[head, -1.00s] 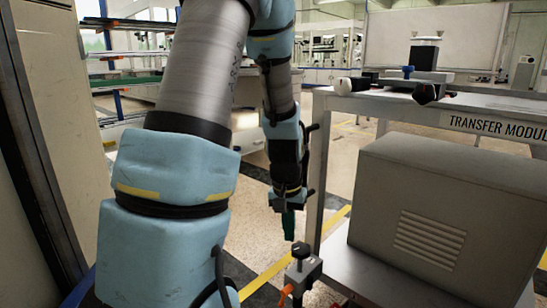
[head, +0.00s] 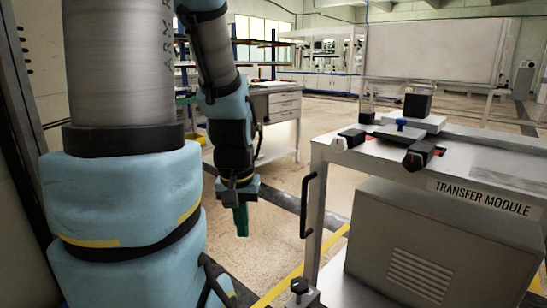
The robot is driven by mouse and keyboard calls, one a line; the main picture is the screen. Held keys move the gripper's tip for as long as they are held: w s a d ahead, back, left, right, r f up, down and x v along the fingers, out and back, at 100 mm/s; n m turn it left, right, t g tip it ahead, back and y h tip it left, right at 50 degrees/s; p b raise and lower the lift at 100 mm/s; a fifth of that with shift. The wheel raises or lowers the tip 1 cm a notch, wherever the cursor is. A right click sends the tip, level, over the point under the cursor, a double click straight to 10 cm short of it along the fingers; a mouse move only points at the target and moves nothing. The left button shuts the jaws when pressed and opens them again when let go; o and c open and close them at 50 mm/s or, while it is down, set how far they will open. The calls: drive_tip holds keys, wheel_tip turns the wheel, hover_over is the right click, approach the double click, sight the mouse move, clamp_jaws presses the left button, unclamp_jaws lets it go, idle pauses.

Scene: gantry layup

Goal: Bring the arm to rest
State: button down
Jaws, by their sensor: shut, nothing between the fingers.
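My gripper (head: 241,222) hangs from my arm left of the middle of the head view, pointing down over the open floor. Its dark green fingers are together and hold nothing. It is apart from the transfer module (head: 450,193), a grey metal cart on the right. My blue and grey arm fills the left side of the view, with its forearm folded down behind the large near link.
On the cart top are a plate with a black block (head: 417,107), a blue knob (head: 401,124) and dark clamps (head: 418,155). A black handle (head: 308,207) sticks out at its left side. A desk with drawers (head: 277,112) stands behind my gripper. Floor between is clear.

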wheel_tip(320, 180, up, 26)
drive_tip(key=p, duration=2.3)
